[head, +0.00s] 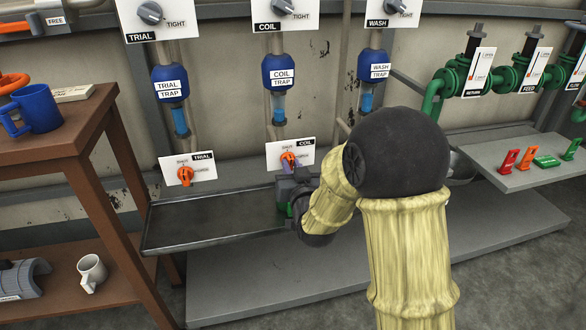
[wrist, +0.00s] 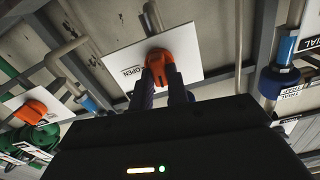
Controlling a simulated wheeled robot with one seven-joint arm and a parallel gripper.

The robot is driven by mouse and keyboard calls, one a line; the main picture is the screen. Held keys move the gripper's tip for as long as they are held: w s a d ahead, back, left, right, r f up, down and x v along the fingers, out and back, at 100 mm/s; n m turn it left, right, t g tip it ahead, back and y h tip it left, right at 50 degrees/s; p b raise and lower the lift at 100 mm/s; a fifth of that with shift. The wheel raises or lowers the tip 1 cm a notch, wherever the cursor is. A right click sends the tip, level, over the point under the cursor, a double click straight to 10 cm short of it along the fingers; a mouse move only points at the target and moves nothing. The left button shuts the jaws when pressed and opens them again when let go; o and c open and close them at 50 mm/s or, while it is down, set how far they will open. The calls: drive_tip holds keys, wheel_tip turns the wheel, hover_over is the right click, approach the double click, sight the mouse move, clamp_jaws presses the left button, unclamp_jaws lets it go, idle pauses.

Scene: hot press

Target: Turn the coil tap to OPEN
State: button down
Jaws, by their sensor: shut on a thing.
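The coil tap's orange handle (head: 288,158) sits on the white plate marked COIL (head: 305,147), below the blue coil trap. My gripper (head: 290,165) is at this handle from the front, partly hidden by my own arm. In the wrist view, the gripper's two fingers (wrist: 165,84) are shut on the orange handle (wrist: 160,62), one on each side. The plate (wrist: 185,60) behind it shows the word OPEN to the left of the handle. The handle's exact angle is hard to tell.
A trial tap (head: 184,174) is to the left. A grey tray (head: 200,232) lies below the taps. A brown shelf with a blue mug (head: 37,108) stands at left. A grey ledge (head: 520,172) with red and green pieces is at right.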

drive_tip(key=m+b, duration=0.1)
drive_tip(key=m, duration=0.3)
drive_tip(key=shift+d+f, duration=0.1)
drive_tip(key=m, duration=0.3)
drive_tip(key=shift+w+d+m+b, duration=0.1)
drive_tip(key=shift+m+b, duration=0.2)
drive_tip(key=shift+m, duration=0.1)
drive_tip(key=m, duration=0.4)
drive_tip(key=shift+m, duration=0.3)
drive_tip(key=m, duration=0.4)
drive_tip(key=c, duration=1.4)
unclamp_jaws()
drive_tip(key=shift+w+d, duration=0.1)
drive_tip(key=shift+o, duration=0.2)
drive_tip(key=shift+f, duration=0.1)
